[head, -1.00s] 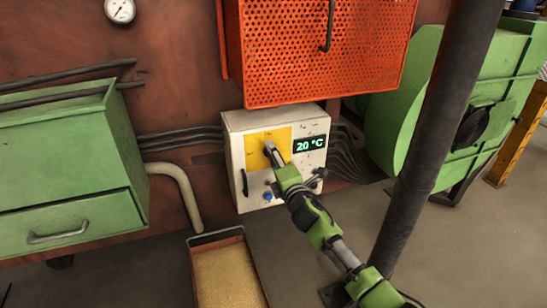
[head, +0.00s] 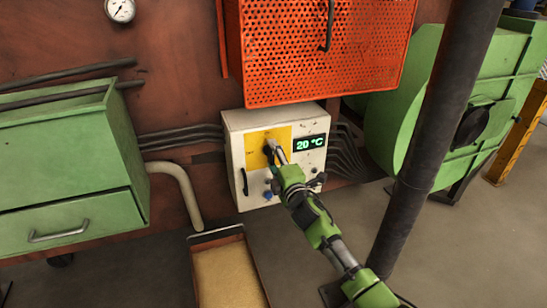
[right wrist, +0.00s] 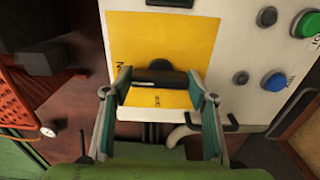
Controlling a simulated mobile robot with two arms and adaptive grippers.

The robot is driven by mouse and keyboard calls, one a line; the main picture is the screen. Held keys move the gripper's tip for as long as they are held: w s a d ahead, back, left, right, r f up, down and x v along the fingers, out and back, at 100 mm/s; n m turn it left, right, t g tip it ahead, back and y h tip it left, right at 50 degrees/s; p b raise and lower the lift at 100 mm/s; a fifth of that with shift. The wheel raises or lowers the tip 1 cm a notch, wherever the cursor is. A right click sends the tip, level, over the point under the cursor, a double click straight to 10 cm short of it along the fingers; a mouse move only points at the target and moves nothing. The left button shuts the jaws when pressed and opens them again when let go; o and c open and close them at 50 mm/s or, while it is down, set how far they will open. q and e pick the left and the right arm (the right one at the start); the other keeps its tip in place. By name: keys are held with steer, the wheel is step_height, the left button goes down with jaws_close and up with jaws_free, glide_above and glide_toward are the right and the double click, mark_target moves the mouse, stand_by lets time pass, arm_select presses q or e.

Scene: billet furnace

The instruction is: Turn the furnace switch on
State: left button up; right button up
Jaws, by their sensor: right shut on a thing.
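The furnace switch is a dark handle (right wrist: 158,78) on the yellow plate (head: 256,138) of the white control box (head: 237,157). My right gripper (head: 273,146) is at the switch, with its fingers on either side of the handle in the right wrist view (right wrist: 159,88). It is shut on the handle. In the head view the fingers partly hide the switch, so its exact setting is hard to read. The display (head: 310,144) beside the plate reads 20 °C. My left gripper is not in view.
A blue button (right wrist: 274,82) and a green button (right wrist: 306,23) are on the box. An orange perforated door (head: 315,55) hangs just above it. A dark post (head: 430,150) stands to the right. A sand-coloured tray (head: 215,239) lies below, and a green cabinet (head: 60,150) stands left.

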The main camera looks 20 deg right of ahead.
steer(key=o, duration=1.1)
steer(key=s, duration=1.2)
steer(key=shift+d, duration=0.25)
steer(key=shift+f, duration=0.1)
